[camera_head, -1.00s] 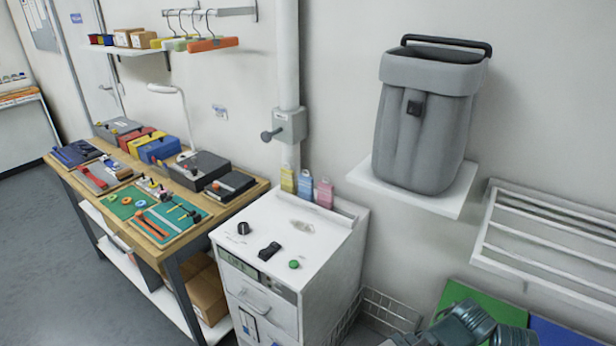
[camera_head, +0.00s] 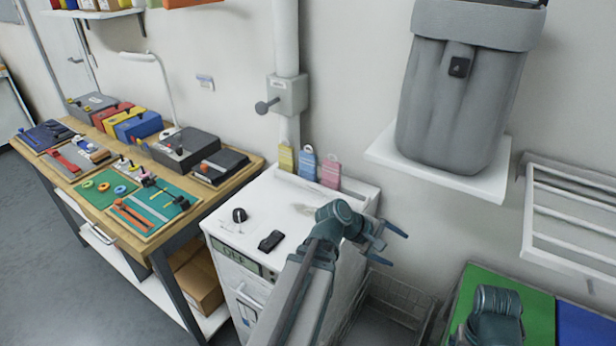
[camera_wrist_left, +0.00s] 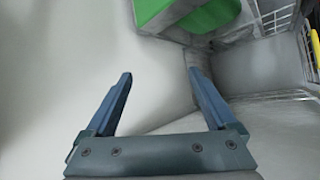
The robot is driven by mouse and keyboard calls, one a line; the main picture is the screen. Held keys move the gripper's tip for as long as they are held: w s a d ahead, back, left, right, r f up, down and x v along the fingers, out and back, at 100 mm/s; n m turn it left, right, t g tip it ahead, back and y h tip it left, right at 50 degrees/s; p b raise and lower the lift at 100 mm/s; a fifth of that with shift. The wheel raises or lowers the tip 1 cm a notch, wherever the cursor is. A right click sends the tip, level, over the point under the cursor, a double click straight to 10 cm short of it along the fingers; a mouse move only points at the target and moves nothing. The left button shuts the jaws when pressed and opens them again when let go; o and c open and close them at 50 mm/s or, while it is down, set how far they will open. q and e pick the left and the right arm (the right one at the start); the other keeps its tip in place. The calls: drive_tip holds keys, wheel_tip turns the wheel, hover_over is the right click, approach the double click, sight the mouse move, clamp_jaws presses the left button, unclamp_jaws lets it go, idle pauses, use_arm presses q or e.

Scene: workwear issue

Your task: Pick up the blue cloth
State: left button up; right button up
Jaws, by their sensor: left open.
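I cannot make out a blue cloth for certain in either view. A flat blue surface (camera_head: 588,326) shows at the bottom right of the head view, cut off by the edge; I cannot tell if it is cloth. My left gripper (camera_head: 394,247) is open and empty, past the right side of the white cabinet (camera_head: 270,202). In the left wrist view its two fingers (camera_wrist_left: 160,74) are spread with nothing between them. My right gripper's fingers do not show.
A green panel (camera_head: 535,310) lies beside the blue surface. A wire basket (camera_head: 395,305) sits low by the cabinet. A shelf with a grey bin (camera_head: 460,90) and a white rack (camera_head: 575,215) stick out from the wall. The workbench (camera_head: 245,175) at left is crowded.

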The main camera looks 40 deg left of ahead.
sight(307, 157)
use_arm(q)
drive_tip(key=a+r+n+t, duration=0.1)
drive_tip(key=a+n+t, duration=0.1)
drive_tip(key=a, duration=0.4)
drive_tip(key=a+r+n+t+y+b, duration=0.1)
drive_tip(key=a+r+n+t, duration=0.1)
drive_tip(key=a+n, duration=0.3)
drive_tip(key=w+a+r+n+t+y+b, duration=0.1)
drive_tip(key=a+r+n+t, duration=0.1)
drive_tip(key=a+n, duration=0.2)
drive_tip(key=shift+a+t, duration=0.3)
drive_tip(key=shift+a, duration=1.15)
drive_tip(key=s+a+r+n+t+y+b, duration=0.1)
drive_tip(key=s+a+r+n+t+y, duration=0.15)
drive_tip(key=a+n, duration=0.4)
drive_tip(key=s+a+r+n+t+y+b, duration=0.15)
drive_tip(key=s+a+n+y, duration=0.25)
drive_tip(key=a, duration=0.5)
drive_tip(key=w, duration=0.6)
drive_tip(key=w+a, duration=0.1)
drive_tip(key=w, duration=0.2)
drive_tip(key=shift+r+p, duration=0.3)
drive_tip(key=shift+r, duration=0.05)
